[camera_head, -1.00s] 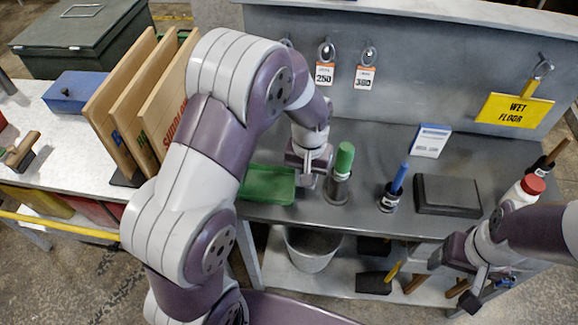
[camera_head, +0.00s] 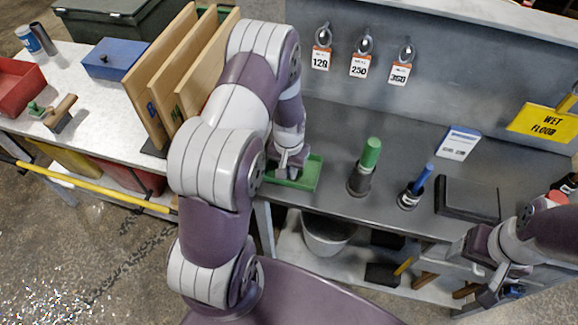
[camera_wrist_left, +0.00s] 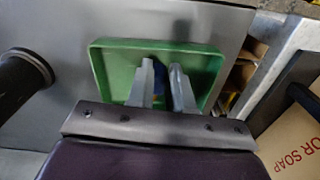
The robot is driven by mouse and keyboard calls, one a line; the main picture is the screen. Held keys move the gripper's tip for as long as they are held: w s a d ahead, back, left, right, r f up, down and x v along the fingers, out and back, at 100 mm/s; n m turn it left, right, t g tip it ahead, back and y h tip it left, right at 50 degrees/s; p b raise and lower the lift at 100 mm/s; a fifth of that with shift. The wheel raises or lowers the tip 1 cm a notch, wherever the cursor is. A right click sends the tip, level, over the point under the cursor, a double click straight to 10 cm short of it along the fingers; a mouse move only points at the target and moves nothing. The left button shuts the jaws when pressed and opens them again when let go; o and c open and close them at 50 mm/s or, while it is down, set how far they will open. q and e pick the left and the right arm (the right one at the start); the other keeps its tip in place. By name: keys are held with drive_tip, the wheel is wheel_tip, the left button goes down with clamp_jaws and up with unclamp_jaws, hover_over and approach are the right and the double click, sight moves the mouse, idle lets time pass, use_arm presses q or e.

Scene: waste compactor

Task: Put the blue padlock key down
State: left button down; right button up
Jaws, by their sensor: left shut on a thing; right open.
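The blue padlock key (camera_wrist_left: 177,77) shows only as a small blue patch between the fingers of my left gripper (camera_wrist_left: 164,78) in the left wrist view. That gripper is shut on it. In the head view my left gripper (camera_head: 291,172) points down over the shallow green tray (camera_head: 311,174), and the key cannot be made out there. The tray (camera_wrist_left: 108,62) also shows in the wrist view, under and around the fingertips. I cannot tell whether the key touches the tray floor. My right gripper (camera_head: 489,284) is open at the lower right, by the bench's front edge.
A green-handled tool in a dark holder (camera_head: 359,181) stands right of the tray. Further right are a blue-handled tool in a holder (camera_head: 411,195) and a black box (camera_head: 467,199). Wooden boards (camera_head: 185,75) stand at the left. A bucket (camera_head: 328,233) sits below.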

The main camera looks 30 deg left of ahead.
use_arm(q)
drive_tip(key=shift+w+f, duration=0.15)
drive_tip(key=shift+w, duration=0.05)
drive_tip(key=c, duration=1)
unclamp_jaws()
wheel_tip(320, 180, up, 12)
drive_tip(key=b, duration=0.2)
drive_tip(key=shift+m+t, duration=0.7)
drive_tip(key=shift+m, duration=0.1)
drive_tip(key=s+d+r, duration=0.1)
drive_tip(key=s+d, duration=0.1)
drive_tip(key=s, duration=0.1)
drive_tip(key=s+d+r, duration=0.2)
drive_tip(key=s+d, duration=0.1)
drive_tip(key=s, duration=0.1)
drive_tip(key=s+d+r, duration=0.1)
drive_tip(key=s+d, duration=0.2)
drive_tip(key=s, duration=0.1)
drive_tip(key=shift+s+r, duration=0.1)
drive_tip(key=shift+r, duration=0.2)
